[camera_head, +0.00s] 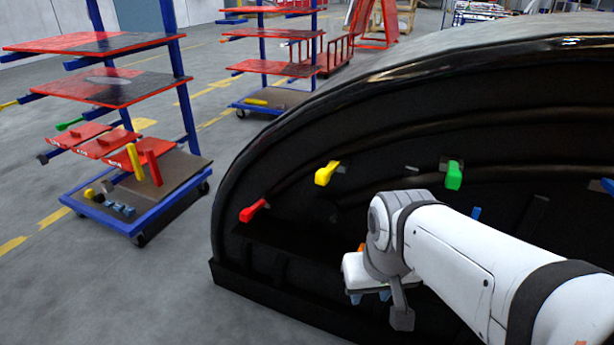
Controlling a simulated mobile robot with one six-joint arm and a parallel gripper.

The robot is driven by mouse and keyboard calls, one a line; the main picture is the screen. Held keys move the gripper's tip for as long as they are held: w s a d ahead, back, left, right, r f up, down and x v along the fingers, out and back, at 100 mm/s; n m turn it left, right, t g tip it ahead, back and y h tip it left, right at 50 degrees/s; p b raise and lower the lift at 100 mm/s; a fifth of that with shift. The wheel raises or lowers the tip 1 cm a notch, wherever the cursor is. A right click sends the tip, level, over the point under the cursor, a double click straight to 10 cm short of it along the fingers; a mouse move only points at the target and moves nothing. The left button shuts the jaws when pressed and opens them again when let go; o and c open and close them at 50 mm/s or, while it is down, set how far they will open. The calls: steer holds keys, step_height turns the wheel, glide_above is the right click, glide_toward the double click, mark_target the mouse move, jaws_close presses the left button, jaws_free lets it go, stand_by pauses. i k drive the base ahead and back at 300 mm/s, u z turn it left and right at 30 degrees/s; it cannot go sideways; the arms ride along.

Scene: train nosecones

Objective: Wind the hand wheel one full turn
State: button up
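I cannot make out a hand wheel in the head view; my arm hides part of the nosecone's inside. The black curved nosecone (290,165) fills the right side, its hollow face towards me. A red handle (252,210), a yellow handle (327,172) and a green handle (453,175) stick out from its inner wall. My white arm reaches in from the lower right. My gripper (370,294) is in front of the nosecone's lower part, below the yellow handle. Its fingers are small and partly hidden, so their opening and any contact are unclear.
A blue wheeled rack (180,85) with red shelves stands at the left, holding coloured parts on its base. Another rack (262,50) stands behind it. The grey floor (140,290) between the near rack and the nosecone is clear.

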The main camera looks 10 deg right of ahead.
mark_target(325, 210)
steer(key=i, duration=1)
steer(key=z, duration=0.4)
steer(key=k, duration=1.45)
steer(key=u, duration=0.5)
steer(key=i, duration=1)
